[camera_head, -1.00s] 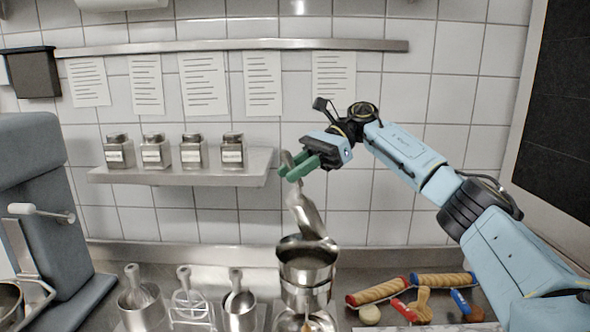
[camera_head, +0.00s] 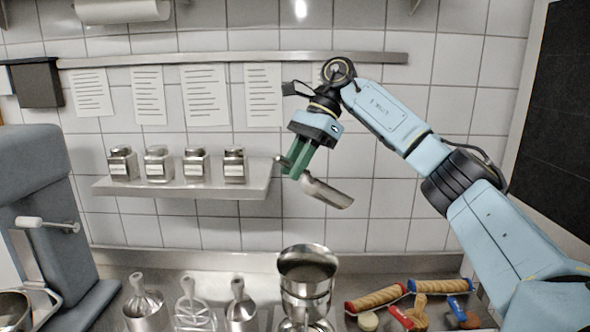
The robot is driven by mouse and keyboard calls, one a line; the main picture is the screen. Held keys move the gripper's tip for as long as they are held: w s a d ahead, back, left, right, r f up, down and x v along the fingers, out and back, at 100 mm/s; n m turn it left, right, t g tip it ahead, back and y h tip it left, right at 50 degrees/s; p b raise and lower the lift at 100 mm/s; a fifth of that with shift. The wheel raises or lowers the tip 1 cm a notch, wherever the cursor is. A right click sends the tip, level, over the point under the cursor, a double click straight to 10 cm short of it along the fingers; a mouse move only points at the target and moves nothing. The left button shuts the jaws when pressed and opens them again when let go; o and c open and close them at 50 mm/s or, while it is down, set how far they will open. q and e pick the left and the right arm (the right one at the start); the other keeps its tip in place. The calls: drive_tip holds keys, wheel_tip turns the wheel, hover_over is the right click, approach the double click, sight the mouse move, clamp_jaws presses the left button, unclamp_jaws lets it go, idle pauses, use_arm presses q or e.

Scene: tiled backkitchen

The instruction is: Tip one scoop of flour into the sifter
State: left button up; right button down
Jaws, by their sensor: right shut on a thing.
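My right gripper (camera_head: 294,171) has green fingers shut on the handle of a metal scoop (camera_head: 328,192). The scoop is held in the air above the sifter, apart from it, its bowl pointing right and slightly down. I cannot see any flour in the scoop. The sifter (camera_head: 306,258) is a shiny metal cup standing upright at the bottom middle, on top of other metal ware. Its inside looks grey and its contents are hard to tell. My left gripper is not in view.
Metal holders with utensils (camera_head: 147,309) stand left of the sifter. Rolling pins (camera_head: 377,298) and small coloured-handled tools lie to its right. A wall shelf (camera_head: 180,185) carries several labelled jars. A grey mixer (camera_head: 42,215) stands at far left.

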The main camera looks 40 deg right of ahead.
drive_tip(key=shift+s+a+r+h, duration=0.3)
drive_tip(key=shift+s+h, duration=0.2)
drive_tip(key=shift+h, duration=0.1)
drive_tip(key=s+a+h, duration=0.1)
drive_tip(key=s+a+r+h, duration=0.1)
drive_tip(key=h, duration=0.1)
drive_tip(key=s+a+h, duration=0.1)
drive_tip(key=h, duration=0.1)
drive_tip(key=shift+s+a+r+g, duration=0.1)
drive_tip(key=shift+s+r+g, duration=0.1)
drive_tip(key=shift+s+g, duration=0.1)
